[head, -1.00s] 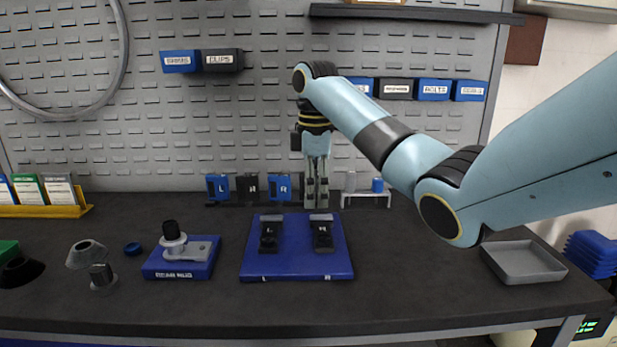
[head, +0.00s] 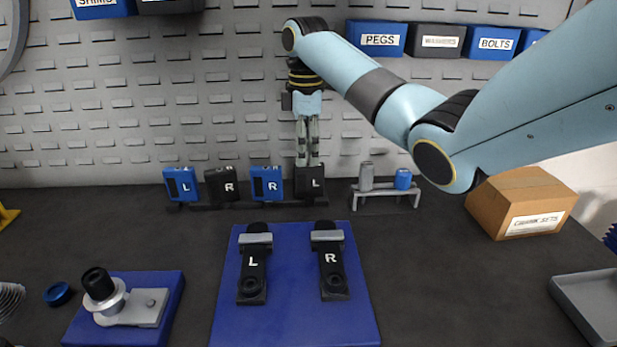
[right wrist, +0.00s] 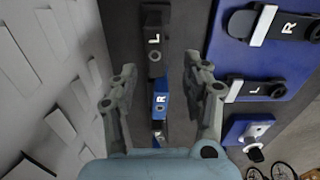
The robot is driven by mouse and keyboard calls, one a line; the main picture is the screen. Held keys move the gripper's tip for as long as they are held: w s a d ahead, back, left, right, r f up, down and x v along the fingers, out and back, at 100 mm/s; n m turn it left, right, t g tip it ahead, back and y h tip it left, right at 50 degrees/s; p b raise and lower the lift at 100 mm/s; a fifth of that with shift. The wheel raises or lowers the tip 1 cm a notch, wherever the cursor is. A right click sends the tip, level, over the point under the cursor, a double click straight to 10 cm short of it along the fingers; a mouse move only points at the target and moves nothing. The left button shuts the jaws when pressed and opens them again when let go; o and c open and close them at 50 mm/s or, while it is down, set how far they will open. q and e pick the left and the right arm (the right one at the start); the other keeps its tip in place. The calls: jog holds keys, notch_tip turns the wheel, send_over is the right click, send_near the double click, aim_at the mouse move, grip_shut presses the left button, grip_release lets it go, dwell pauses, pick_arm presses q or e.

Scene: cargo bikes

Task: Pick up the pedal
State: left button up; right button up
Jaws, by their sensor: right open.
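Several pedals stand in a row on a low rack at the back of the bench: a blue L pedal (head: 182,184), a black R pedal (head: 221,186), a blue R pedal (head: 267,184) and a black L pedal (head: 309,182) at the right end. My right gripper (head: 307,160) points down, its fingertips at the top of the black L pedal in the head view. In the right wrist view the fingers (right wrist: 160,68) are apart, with the black L pedal (right wrist: 154,45) and blue R pedal (right wrist: 160,104) seen through the gap. Nothing is gripped. My left gripper is out of view.
In front lies a blue board (head: 294,310) with two black crank arms, L (head: 252,270) and R (head: 331,268). A cardboard box (head: 521,203) and grey tray (head: 588,305) lie farther right.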

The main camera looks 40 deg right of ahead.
aim_at(309, 195)
jog(key=f, duration=0.4)
jog(key=d+f, duration=0.1)
jog(key=f, duration=0.2)
jog(key=shift+c, duration=0.3)
grip_shut()
